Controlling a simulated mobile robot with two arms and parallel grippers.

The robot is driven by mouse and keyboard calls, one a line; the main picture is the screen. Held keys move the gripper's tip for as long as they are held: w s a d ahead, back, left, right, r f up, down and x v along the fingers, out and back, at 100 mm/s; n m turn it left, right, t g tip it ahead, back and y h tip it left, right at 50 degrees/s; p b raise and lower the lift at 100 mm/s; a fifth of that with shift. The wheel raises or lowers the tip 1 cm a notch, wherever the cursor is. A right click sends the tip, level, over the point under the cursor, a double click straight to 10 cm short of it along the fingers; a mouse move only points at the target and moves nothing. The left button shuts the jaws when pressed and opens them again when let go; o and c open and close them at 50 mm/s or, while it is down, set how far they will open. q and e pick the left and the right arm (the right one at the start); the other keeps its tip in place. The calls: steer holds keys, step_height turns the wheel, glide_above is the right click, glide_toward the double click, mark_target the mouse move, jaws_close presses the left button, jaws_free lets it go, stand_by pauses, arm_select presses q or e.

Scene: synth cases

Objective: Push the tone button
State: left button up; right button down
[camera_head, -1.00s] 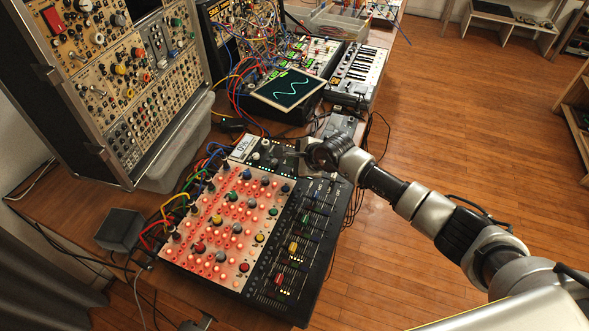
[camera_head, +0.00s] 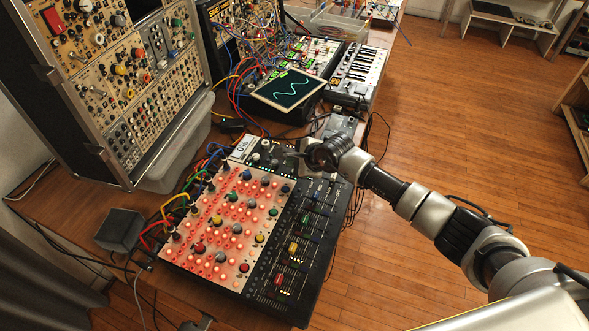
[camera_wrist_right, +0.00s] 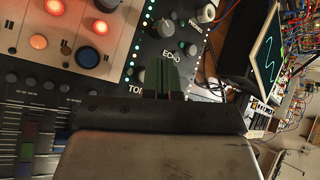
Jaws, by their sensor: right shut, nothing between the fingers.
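The control console (camera_head: 324,283) lies on the table, with a dark panel at its far end. In the head view the right gripper (camera_head: 301,156) is over the console's far right part. My left gripper is not in view.
Red-lit buttons and coloured knobs fill the console's left part, with faders nearer the right edge. Patch cables arch along its left side. A screen with a green wave (camera_head: 290,90) and a small keyboard (camera_head: 358,70) stand behind. A tall synth case (camera_head: 120,85) stands left.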

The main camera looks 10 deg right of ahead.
stand_by(0.5)
steer(key=shift+f+b, duration=0.45)
steer(key=shift+b, duration=0.1)
steer(key=shift+r, duration=0.45)
steer(key=shift+p, duration=0.3)
steer(key=shift+r+p, duration=1.85)
steer(key=shift+r, duration=1.2)
